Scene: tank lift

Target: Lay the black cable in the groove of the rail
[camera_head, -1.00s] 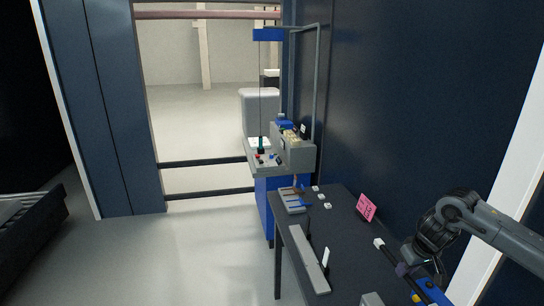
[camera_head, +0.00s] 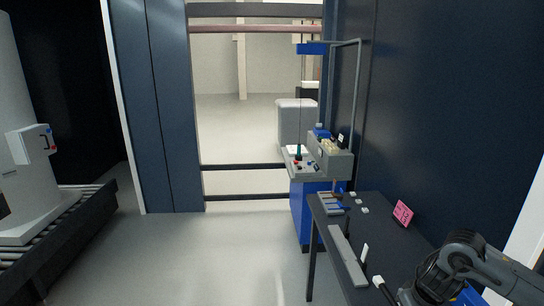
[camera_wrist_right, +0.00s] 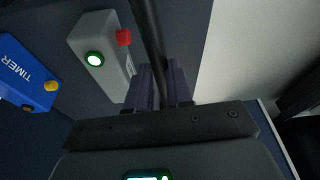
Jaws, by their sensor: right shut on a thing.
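The black cable (camera_wrist_right: 147,28) runs up from between the fingers of my right gripper (camera_wrist_right: 158,88) in the right wrist view, and the gripper is shut on it. In the head view, a white end piece (camera_head: 378,281) shows beside my right arm (camera_head: 470,262), at the table's front right. A long light grey bar (camera_head: 347,256), which looks like the rail, lies on the dark table to the left of that end piece, apart from it. I cannot make out its groove. My left gripper is not in view.
A white box with green and red buttons (camera_wrist_right: 101,52) and a blue timer box (camera_wrist_right: 24,73) sit close to my right gripper. A small white upright piece (camera_head: 364,251) stands beside the bar. A pink sign (camera_head: 403,213) stands near the wall.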

